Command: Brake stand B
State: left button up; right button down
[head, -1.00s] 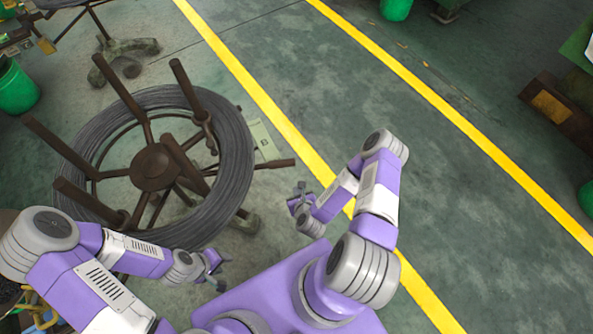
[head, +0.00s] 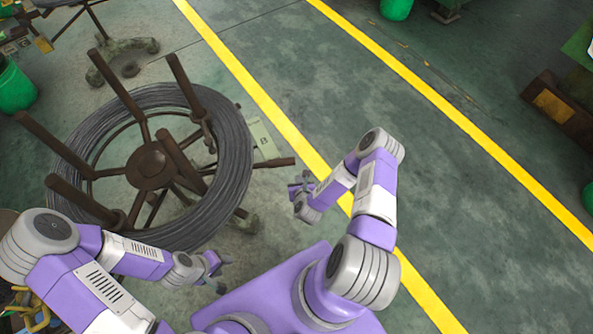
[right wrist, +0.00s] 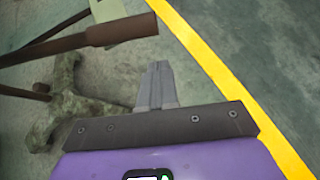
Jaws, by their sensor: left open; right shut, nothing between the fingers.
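Stand B is a brown reel stand (head: 151,166) with several upright posts and a grey wire coil (head: 236,150) around them. A pale plate marked B (head: 262,137) is at its right side. A brown bar with a thicker end (head: 277,163), which looks like the brake lever, sticks out to the right below the plate; it shows at the upper left of the right wrist view (right wrist: 122,30). My right gripper (head: 299,184) is shut and empty, a little right of and below the bar's end, apart from it; its fingers show in the right wrist view (right wrist: 156,85). My left gripper (head: 224,266) is open, below the coil.
A mottled stand foot (right wrist: 65,105) lies left of the right fingers in the right wrist view. A yellow floor line (head: 262,100) runs past the stand. Another stand's foot (head: 128,63) is at the upper left, with a green bin (head: 15,88).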

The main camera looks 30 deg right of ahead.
jog(key=w+d+f+b, duration=0.2)
jog(key=w, duration=0.4)
jog(key=shift+d, duration=0.2)
jog(key=shift+f, duration=0.1)
